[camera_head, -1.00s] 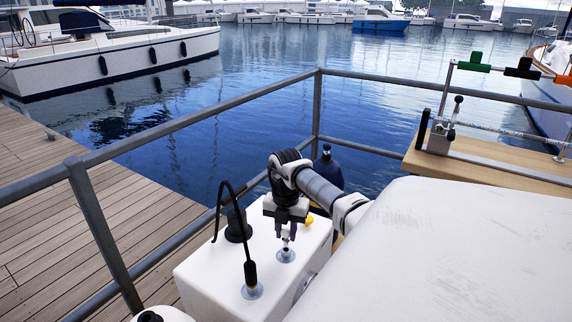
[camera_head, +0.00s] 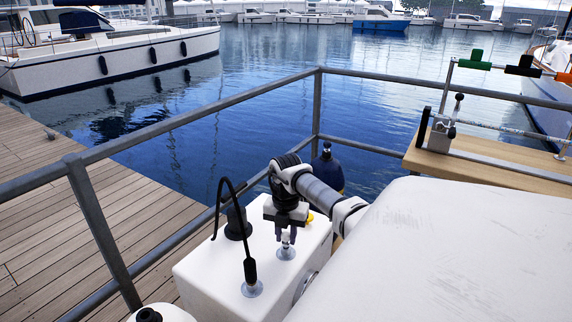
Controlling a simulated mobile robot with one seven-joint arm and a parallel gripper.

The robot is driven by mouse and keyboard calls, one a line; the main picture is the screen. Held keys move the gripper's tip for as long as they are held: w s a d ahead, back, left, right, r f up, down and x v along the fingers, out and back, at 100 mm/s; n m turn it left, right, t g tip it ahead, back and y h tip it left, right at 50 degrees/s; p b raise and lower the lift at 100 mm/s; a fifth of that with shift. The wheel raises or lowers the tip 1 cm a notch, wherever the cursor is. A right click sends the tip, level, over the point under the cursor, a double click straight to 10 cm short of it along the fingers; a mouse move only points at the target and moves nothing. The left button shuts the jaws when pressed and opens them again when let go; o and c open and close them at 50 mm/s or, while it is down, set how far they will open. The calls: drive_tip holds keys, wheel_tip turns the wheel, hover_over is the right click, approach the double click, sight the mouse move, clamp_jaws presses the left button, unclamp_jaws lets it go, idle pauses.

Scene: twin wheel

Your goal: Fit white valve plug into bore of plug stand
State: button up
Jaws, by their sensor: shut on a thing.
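My gripper (camera_head: 287,234) points down over the white box at the lower middle. It is shut on the white valve plug (camera_head: 287,242), a small pale piece that shows just below the fingers. The plug is upright over the round metal plug stand (camera_head: 286,253) on the box top. The fingers hide the upper part of the plug. The bore is too small and covered to see, so I cannot tell how deep the plug sits in it.
On the white box (camera_head: 210,272) stand a black cable with a round metal base (camera_head: 252,289), a dark knob (camera_head: 237,230) and a yellow piece (camera_head: 309,218). A dark blue bottle (camera_head: 327,172) stands behind. Grey railing (camera_head: 200,119) surrounds the area. A wooden bench (camera_head: 480,165) with levers is at right.

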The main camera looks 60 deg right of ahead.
sight(286, 233)
drive_tip(key=shift+f, duration=0.5)
drive_tip(key=o, duration=1)
drive_tip(key=shift+o, duration=0.2)
drive_tip(key=shift+r, duration=0.1)
wheel_tip(286, 233, up, 14)
drive_tip(key=b, duration=0.1)
drive_tip(key=shift+f+b, duration=0.2)
drive_tip(key=shift+b, duration=0.15)
